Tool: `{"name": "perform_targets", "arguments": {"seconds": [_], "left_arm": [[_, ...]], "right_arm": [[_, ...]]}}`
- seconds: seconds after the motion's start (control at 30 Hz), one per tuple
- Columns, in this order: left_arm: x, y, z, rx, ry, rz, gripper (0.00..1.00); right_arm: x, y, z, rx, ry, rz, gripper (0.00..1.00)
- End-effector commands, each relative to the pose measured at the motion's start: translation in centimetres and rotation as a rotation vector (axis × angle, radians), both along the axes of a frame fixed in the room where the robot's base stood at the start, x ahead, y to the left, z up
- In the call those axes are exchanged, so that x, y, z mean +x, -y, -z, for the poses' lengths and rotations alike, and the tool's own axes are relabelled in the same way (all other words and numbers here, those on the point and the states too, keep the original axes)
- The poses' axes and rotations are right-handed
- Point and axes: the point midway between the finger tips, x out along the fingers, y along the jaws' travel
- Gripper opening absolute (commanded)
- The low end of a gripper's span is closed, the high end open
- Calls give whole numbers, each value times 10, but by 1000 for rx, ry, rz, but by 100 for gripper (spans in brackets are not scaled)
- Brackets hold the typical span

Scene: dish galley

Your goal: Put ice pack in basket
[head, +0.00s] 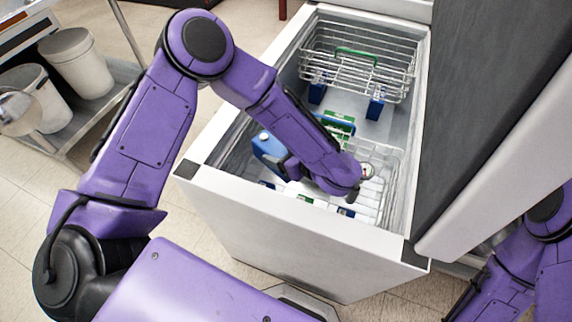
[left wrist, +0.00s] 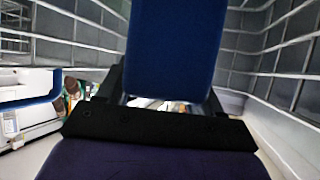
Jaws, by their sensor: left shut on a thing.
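The ice pack (head: 266,145) is a blue block with a small white spot on top, inside the open chest near its left wall. My left gripper (head: 281,160) is shut on it; my forearm hides part of the area beside it. In the left wrist view the blue pack (left wrist: 172,45) stands between the two dark fingers. A wire basket (head: 345,76) with a green strip on its rim sits high at the far end of the chest. My right gripper is out of view; only part of that arm shows at lower right.
The white chest (head: 300,235) has raised walls around my arm. Below lie blue packs (head: 375,108), green-and-white packages (head: 340,122) and white wirework (head: 385,160). The grey lid (head: 480,110) stands at the right. A cart with white buckets (head: 76,62) is at the left.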

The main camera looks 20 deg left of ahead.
Motion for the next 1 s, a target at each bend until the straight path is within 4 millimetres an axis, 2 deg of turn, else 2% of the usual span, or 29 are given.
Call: {"name": "perform_targets", "arguments": {"seconds": [0.1,0.2,0.97,1.0], "left_arm": [[-1,0,23,0,-4,0,18],[0,0,34,0,-1,0,18],[0,0,46,1,0,1,18],[-1,0,47,0,-1,2,79]], "right_arm": [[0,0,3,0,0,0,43],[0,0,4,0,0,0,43],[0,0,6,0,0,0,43],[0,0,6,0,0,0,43]]}}
